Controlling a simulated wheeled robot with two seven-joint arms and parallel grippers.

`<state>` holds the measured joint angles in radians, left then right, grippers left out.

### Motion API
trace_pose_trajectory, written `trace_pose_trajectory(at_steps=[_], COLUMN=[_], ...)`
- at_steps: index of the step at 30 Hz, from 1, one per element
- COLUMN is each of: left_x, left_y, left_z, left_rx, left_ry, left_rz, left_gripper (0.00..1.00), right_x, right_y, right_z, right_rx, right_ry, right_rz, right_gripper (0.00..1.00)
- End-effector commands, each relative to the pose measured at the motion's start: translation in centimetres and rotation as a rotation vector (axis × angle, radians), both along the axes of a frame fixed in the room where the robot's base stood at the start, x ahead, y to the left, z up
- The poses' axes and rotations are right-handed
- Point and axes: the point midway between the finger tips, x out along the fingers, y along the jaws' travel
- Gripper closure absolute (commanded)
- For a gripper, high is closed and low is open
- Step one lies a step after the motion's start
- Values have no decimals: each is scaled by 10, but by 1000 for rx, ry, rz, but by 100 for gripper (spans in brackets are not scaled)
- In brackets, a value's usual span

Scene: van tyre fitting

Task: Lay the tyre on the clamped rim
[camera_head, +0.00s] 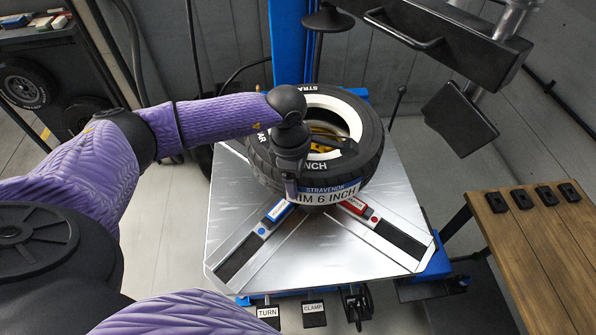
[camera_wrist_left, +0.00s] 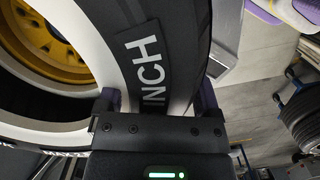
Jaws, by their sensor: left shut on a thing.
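The black tyre (camera_head: 369,150) with a white band and white lettering is over the middle of the steel turntable (camera_head: 235,205) in the head view. The yellow rim (camera_head: 325,135) shows through its opening, partly hidden by my arm. My left gripper (camera_head: 291,185) is shut on the tyre's near wall. In the left wrist view, the tyre (camera_wrist_left: 150,60) is between the fingers of the gripper (camera_wrist_left: 158,102), and the yellow rim (camera_wrist_left: 45,42) shows at upper left. Whether the tyre rests on the rim or hangs just above it cannot be told. My right gripper is out of view.
A blue post (camera_head: 288,45) stands behind the turntable, and a black machine arm (camera_head: 435,35) hangs at upper right. A wooden bench (camera_head: 540,240) is at right. Pedals marked TURN (camera_head: 268,312) and CLAMP (camera_head: 313,308) are in front. A rack with tyres (camera_head: 25,85) is at left.

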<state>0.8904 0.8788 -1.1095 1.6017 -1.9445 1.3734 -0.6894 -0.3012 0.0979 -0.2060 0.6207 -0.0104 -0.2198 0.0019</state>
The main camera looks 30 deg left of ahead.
Motion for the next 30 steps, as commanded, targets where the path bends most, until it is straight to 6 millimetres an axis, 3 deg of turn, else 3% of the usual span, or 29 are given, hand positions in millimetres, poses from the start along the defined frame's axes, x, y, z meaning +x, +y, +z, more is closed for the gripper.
trace_pose_trajectory(at_steps=[3, 4, 6, 14, 24, 30], left_x=[1, 1, 1, 0, -2, -3], left_y=[0, 0, 0, 1, 9, 11], left_z=[2, 2, 2, 6, 86, 101], left_rx=[-1, -1, -1, 0, -2, 0], left_ry=[-4, -4, -3, 0, -6, -2], left_rz=[0, 0, 0, 1, 1, 0], left_gripper=[100, 11, 0, 0, 0, 0], right_x=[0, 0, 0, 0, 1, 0], right_y=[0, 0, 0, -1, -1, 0], right_z=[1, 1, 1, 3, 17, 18], right_rx=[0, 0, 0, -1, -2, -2], right_ry=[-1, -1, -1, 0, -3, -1], right_rz=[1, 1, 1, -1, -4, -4], right_gripper=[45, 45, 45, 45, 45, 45])
